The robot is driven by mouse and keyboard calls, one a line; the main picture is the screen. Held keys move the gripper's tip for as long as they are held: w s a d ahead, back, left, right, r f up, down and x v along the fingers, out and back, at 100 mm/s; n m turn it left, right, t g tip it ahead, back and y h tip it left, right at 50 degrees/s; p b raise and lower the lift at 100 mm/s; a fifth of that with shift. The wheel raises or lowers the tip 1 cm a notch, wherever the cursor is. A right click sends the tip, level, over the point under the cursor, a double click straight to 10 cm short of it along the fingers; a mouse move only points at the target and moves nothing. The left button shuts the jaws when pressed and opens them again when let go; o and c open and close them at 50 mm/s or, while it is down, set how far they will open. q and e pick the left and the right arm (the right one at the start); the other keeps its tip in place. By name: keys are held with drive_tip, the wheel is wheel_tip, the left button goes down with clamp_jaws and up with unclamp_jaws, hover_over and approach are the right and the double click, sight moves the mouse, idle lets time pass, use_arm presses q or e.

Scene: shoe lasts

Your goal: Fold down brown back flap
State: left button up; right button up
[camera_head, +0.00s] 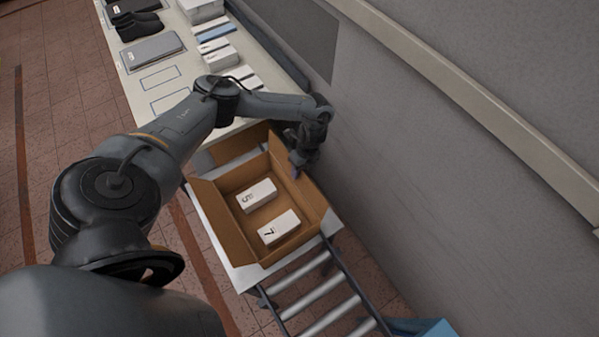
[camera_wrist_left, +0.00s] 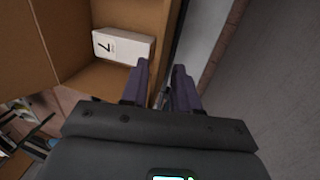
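The open brown cardboard box (camera_head: 230,238) stands on a white surface and holds two white boxes, one marked 5 (camera_head: 257,195) and one marked 7 (camera_head: 279,228). The brown flap at its upper end (camera_head: 236,147) stands out from the rim, as does the left flap (camera_head: 222,222). My left gripper (camera_head: 296,173) is at the box's upper right side. In the left wrist view, its purple fingers (camera_wrist_left: 163,86) are apart, with the box wall's edge near the gap; contact cannot be told. The white box 7 also shows in the left wrist view (camera_wrist_left: 122,46). My right gripper is out of view.
A long table (camera_head: 172,75) with black shoes (camera_head: 138,25), grey boxes and white boxes lies beyond the box. A grey wall (camera_head: 430,150) runs close along the right. A roller conveyor (camera_head: 316,295) lies below the box.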

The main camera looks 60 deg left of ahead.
use_arm(q)
drive_tip(key=shift+c, duration=0.3)
clamp_jaws()
idle(1.2)
